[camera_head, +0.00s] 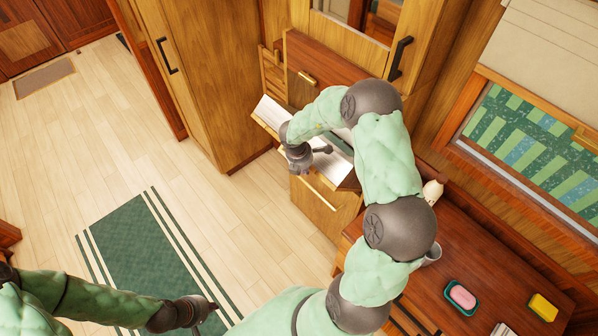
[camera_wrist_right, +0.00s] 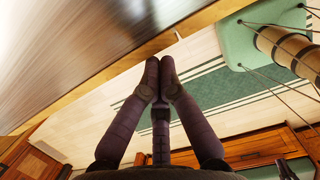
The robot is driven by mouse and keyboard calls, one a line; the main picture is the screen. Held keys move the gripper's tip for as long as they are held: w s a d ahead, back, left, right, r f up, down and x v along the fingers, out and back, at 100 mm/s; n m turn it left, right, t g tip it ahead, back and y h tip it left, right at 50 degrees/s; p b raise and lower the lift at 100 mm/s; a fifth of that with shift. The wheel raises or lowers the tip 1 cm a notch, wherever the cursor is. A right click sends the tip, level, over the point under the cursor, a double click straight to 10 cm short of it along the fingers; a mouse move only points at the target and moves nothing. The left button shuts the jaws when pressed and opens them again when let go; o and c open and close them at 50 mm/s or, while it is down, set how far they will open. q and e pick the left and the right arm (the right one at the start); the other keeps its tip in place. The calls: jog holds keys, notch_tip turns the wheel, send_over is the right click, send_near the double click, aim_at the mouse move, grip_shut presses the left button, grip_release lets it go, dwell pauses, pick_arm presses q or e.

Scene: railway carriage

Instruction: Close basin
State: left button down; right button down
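The basin (camera_head: 269,112) is a pale, fold-out unit in the wooden cabinet, tilted open toward the aisle. My right arm hides much of it. My right gripper (camera_head: 325,150) is over or beside its outer part; contact cannot be told in the head view. In the right wrist view, my right gripper (camera_wrist_right: 159,64) has its fingertips together with nothing between them. A shiny metallic panel with a wooden edge (camera_wrist_right: 75,60), apparently part of the basin unit, lies just beyond the fingertips. My left gripper (camera_head: 205,308) hangs over the floor at lower left, away from the basin; its fingers are unclear.
A wooden table (camera_head: 475,265) at right holds a pink soap in a dish (camera_head: 462,296), a yellow block (camera_head: 543,307) and a mug (camera_head: 432,254). A tall cupboard (camera_head: 205,85) stands left of the basin. The floor around the green rug (camera_head: 150,250) is clear.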

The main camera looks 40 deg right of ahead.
aim_at(320, 153)
jog(key=d+r+p, duration=0.6)
jog(key=d+r, duration=0.1)
jog(key=shift+w+p, duration=0.3)
jog(key=shift+p, duration=0.05)
jog(key=shift+w+d+r+p, duration=0.1)
jog(key=shift+d+r+p, duration=0.2)
jog(key=shift+d+p, duration=0.25)
jog(key=shift+d+r+p, duration=0.25)
jog(key=shift+d+p, duration=0.05)
jog(key=shift+d, duration=0.3)
jog(key=shift+f, duration=0.1)
